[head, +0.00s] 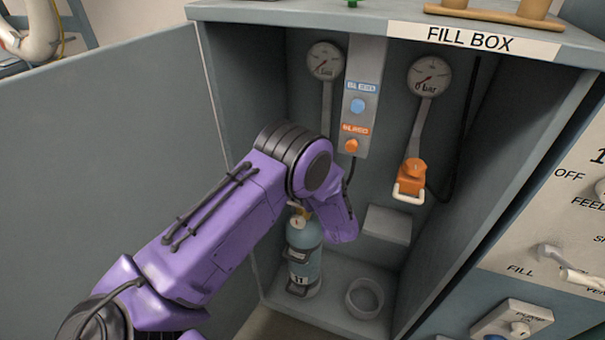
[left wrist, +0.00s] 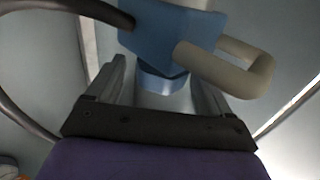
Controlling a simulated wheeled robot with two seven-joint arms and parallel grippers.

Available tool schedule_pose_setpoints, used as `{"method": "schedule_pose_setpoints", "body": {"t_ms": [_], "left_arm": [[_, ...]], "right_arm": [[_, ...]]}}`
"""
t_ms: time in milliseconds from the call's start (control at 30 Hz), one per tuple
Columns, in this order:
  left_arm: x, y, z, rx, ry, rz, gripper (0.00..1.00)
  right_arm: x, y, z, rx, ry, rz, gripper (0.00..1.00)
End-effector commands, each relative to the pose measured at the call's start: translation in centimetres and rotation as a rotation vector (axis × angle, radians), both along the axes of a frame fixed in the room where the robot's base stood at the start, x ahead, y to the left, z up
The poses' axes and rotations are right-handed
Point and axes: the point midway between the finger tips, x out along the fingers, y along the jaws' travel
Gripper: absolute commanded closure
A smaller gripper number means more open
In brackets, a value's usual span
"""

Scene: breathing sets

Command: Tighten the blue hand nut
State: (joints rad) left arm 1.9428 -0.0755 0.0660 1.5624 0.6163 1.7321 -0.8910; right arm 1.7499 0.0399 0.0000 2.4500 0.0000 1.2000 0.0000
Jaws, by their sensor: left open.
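In the left wrist view a blue block (left wrist: 172,30) with a pale loop handle (left wrist: 243,66) hangs at the top. A round blue nut (left wrist: 161,84), seemingly the hand nut, protrudes from its underside. My open left gripper (left wrist: 162,76) has one finger on each side of the nut; I cannot tell whether they touch it. In the head view my purple left arm reaches into the fill box and hides the blue fitting, the nut and the gripper's fingers. A blue cylinder (head: 303,250) marked 11 stands upright below, partly behind the arm. My right gripper is out of view.
An orange fitting (head: 413,176) with a white loop hangs at the right. Two gauges (head: 325,61) (head: 429,76) flank a panel with a blue knob (head: 357,105) and an orange knob (head: 351,145). A grey ring holder (head: 365,298) is empty. The door (head: 110,150) stands open left.

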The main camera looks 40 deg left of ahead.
Motion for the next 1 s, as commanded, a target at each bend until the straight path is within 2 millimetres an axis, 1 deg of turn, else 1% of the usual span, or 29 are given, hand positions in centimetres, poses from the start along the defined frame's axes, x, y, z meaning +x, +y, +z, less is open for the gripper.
{"method": "schedule_pose_setpoints", "body": {"t_ms": [33, 200, 333, 467, 1000], "left_arm": [[-0.5, -1.2, -0.1, 0.001, -0.001, -0.004, 0.19], [-2.6, -4.5, -0.1, 0.002, -0.001, -0.004, 0.19], [-3.5, -6.1, 0.0, 0.001, -0.002, -0.002, 0.19], [-3.9, -6.6, 0.0, 0.001, -0.001, 0.001, 0.19], [-3.8, -6.6, 0.0, 0.0, 0.0, 0.0, 0.19]], "right_arm": [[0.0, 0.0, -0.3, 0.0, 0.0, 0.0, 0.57], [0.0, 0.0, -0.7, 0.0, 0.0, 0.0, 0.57], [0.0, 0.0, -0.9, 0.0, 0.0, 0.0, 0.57], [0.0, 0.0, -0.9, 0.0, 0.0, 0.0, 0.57], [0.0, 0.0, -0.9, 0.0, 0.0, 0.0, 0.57]]}}
